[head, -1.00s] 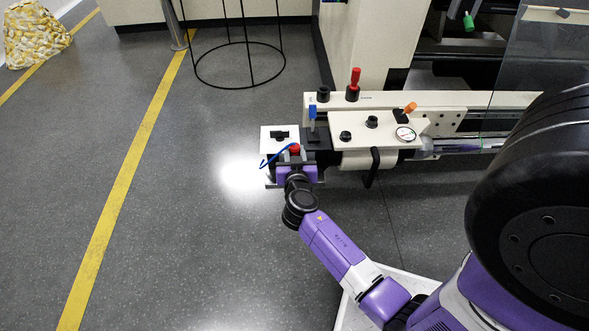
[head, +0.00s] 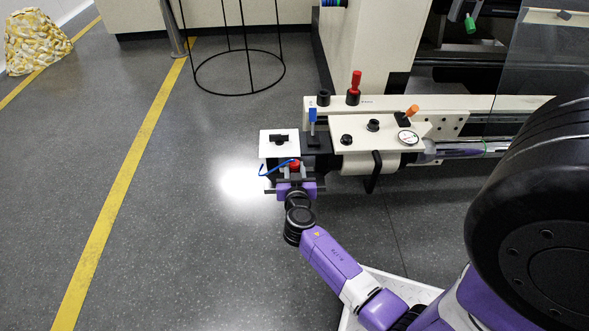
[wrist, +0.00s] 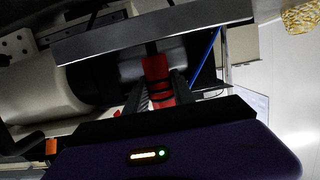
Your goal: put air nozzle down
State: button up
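The air nozzle (head: 295,164) is a red cylinder with dark bands, joined to a thin blue hose (head: 267,168). My gripper (head: 295,169) is shut on it, just in front of the white plate and black block at the machine rail's left end. In the wrist view, the air nozzle (wrist: 156,70) stands between the two dark fingers of my gripper (wrist: 159,88), below a grey bar (wrist: 150,30). The blue hose (wrist: 206,54) runs down at its right. The nozzle's lower end and any contact beneath it are hidden.
The white plate (head: 270,149) carries a black knob. A black wire stand (head: 238,91) is at the back.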

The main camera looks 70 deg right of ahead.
jog(key=o, duration=0.4)
jog(key=shift+c, duration=0.2)
